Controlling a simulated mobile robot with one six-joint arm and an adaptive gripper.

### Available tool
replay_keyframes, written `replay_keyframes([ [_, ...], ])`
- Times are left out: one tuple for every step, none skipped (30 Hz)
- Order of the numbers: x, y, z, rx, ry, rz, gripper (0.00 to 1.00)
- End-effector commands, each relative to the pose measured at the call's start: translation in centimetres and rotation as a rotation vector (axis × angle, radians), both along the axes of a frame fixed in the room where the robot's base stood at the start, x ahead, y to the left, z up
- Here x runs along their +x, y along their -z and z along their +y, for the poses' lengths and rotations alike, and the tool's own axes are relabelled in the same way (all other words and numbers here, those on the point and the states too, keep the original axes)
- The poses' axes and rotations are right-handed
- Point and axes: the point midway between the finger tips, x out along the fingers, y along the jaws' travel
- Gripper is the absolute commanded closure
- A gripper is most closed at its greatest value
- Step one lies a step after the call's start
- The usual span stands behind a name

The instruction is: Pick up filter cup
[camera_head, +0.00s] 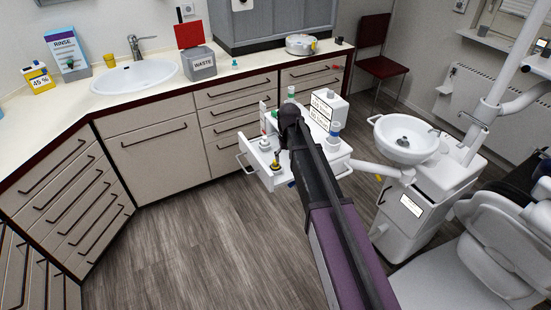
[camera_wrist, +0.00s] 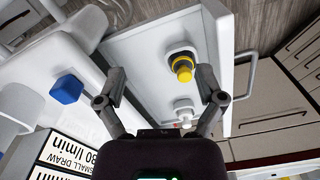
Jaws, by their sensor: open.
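No thing in view is labelled as the filter cup, and I cannot tell for certain which one it is. An open white drawer (camera_wrist: 130,62) holds a yellow-topped piece with a dark ring (camera_wrist: 183,66) and a small white stepped piece (camera_wrist: 184,112). In the head view these are the yellow-and-black piece (camera_head: 275,161) and the white piece (camera_head: 264,144). My gripper (camera_wrist: 162,78) is open and empty above the drawer. Its fingers straddle the area of both pieces in the wrist view, touching neither. In the head view my arm hides part of the drawer.
A white box with printed labels (camera_head: 328,108) and a blue-capped part (camera_head: 334,136) stand on the unit beside the drawer. The white bowl (camera_head: 407,137) is to the right. The floor at left is clear.

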Motion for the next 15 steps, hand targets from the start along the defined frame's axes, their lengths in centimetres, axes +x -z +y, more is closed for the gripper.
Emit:
replay_keyframes([
  [1.1, -1.9, 0.8, 0.000, -0.008, 0.000, 0.12],
  [1.5, -2.4, 1.1, 0.000, -0.012, 0.000, 0.12],
  [2.0, -3.1, 1.6, 0.000, -0.017, 0.000, 0.12],
  [2.3, -3.6, 1.9, 0.000, -0.021, 0.000, 0.12],
  [2.7, -4.0, 2.2, 0.000, -0.024, 0.000, 0.12],
  [3.1, -4.6, 2.7, 0.000, -0.029, 0.000, 0.12],
  [3.4, -5.0, 2.9, 0.000, -0.032, 0.000, 0.12],
  [3.6, -5.3, 3.2, 0.000, -0.035, 0.000, 0.12],
  [3.9, -5.7, 3.6, 0.000, -0.039, 0.000, 0.12],
  [4.1, -6.0, 3.8, 0.000, -0.041, 0.000, 0.12],
  [4.3, -6.2, 4.0, 0.000, -0.043, 0.000, 0.12],
  [4.5, -6.4, 4.2, 0.000, -0.046, 0.000, 0.12],
  [4.6, -6.5, 4.3, 0.000, -0.047, 0.000, 0.12],
  [4.7, -6.6, 4.4, 0.000, -0.048, 0.000, 0.12],
  [4.8, -6.7, 4.5, 0.000, -0.049, 0.000, 0.12],
])
